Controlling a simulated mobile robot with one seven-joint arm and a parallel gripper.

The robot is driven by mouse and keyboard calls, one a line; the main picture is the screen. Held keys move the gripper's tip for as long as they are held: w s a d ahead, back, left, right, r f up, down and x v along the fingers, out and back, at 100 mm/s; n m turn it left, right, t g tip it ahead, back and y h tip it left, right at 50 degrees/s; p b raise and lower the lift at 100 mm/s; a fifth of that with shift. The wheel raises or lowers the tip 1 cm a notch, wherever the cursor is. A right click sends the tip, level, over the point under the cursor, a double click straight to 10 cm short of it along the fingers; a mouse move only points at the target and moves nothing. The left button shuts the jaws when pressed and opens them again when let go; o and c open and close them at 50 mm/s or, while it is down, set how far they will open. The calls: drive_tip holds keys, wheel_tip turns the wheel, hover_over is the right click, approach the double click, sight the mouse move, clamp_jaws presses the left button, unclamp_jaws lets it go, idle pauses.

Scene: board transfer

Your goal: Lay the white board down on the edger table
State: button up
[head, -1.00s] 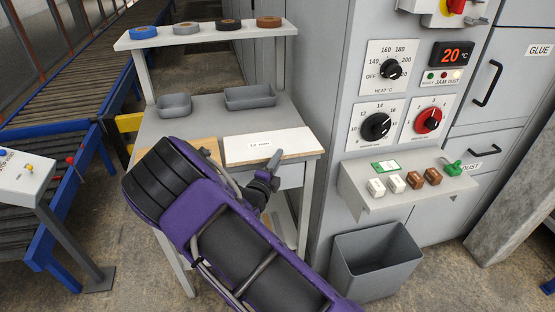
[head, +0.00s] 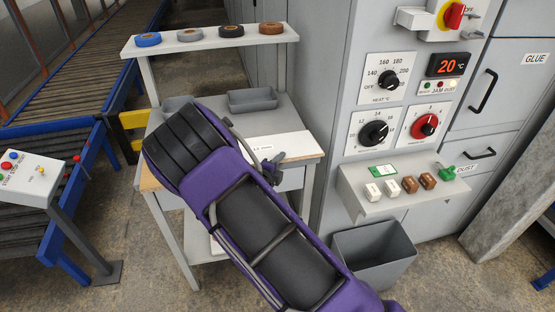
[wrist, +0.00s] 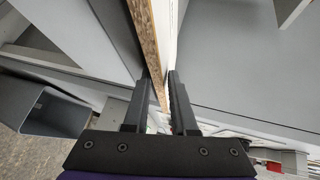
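The white board (head: 286,143) lies flat at the front right of a grey table, with a small printed label on its top. My purple arm hides its left part. My gripper (head: 272,168) is at the board's front edge. In the wrist view the board's brown chipboard edge (wrist: 148,40) and a strip of its white face run between the two black fingers of my gripper (wrist: 160,85). One finger is on each side of the board. The fingers are close to it, but I cannot tell whether they press on it. Which table is the edger table is not clear.
A raised shelf (head: 210,41) with several tape rolls stands at the table's back. A grey tray (head: 252,99) sits behind the board. To the right are a control cabinet with dials (head: 375,133) and a grey bin (head: 372,254). A roller conveyor (head: 75,75) is at the left.

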drive_tip(key=g+y, duration=0.1)
drive_tip(key=g, duration=0.1)
drive_tip(key=s+g+y, duration=0.1)
drive_tip(key=g, duration=0.4)
drive_tip(key=shift+s+a+f+g+y, duration=0.15)
drive_tip(key=shift+s+f+g+y, duration=0.2)
drive_tip(key=shift+s+g+y, duration=0.05)
drive_tip(key=shift+a+r, duration=0.1)
drive_tip(key=shift+r, duration=0.05)
drive_tip(key=shift+r, duration=0.1)
idle(0.5)
drive_tip(key=shift+s+a+r, duration=0.3)
drive_tip(key=shift+s+r, duration=0.05)
drive_tip(key=shift+s, duration=0.35)
drive_tip(key=shift+s+a+r, duration=0.25)
drive_tip(key=shift+s+r, duration=0.05)
drive_tip(key=shift+s, duration=0.4)
drive_tip(key=o, duration=0.6)
drive_tip(key=shift+c, duration=0.2)
